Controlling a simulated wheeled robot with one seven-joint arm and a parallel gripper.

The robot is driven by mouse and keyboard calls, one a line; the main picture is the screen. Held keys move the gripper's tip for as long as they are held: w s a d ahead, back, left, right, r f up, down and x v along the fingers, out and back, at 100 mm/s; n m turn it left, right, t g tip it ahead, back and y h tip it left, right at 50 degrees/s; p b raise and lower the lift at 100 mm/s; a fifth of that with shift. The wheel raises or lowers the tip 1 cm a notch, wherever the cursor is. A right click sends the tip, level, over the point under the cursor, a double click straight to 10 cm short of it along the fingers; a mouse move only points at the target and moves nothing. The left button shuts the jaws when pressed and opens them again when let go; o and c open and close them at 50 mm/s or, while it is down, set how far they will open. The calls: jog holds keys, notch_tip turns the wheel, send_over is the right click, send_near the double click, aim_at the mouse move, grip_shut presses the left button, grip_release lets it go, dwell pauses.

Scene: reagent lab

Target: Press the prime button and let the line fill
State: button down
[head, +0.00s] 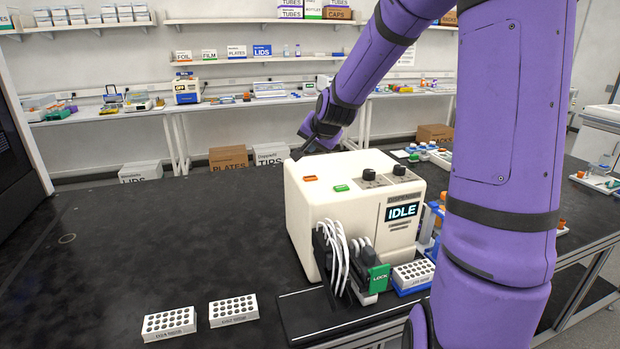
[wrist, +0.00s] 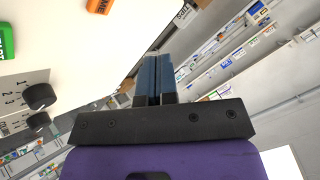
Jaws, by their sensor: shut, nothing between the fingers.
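The cream dispenser (head: 303,215) stands on the black bench, and its display (head: 403,211) reads IDLE. On its top are an orange button (head: 310,179) and a green button (head: 341,188). In the wrist view the orange button (wrist: 98,5) is cut by the top edge, with its lettering only partly visible; the green button (wrist: 7,42) is at the left edge. My gripper (head: 299,154) is near the dispenser's back left top edge, beyond the orange button and apart from it. In the wrist view its blue fingers (wrist: 158,62) are together, with nothing between them.
Two black knobs (head: 369,175) stand on the dispenser's top, right of the buttons. White tubes and a green LOCK part (head: 378,278) are at its front. Two white racks (head: 169,323) (head: 233,309) lie at front left. The bench left of the dispenser is mostly clear.

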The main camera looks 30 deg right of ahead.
aim_at(312, 177)
jog(key=shift+f, duration=2.85)
jog(key=shift+f, duration=0.4)
jog(key=shift+f, duration=0.4)
dwell(0.4)
jog(key=shift+r, duration=0.8)
jog(key=shift+r, duration=2.55)
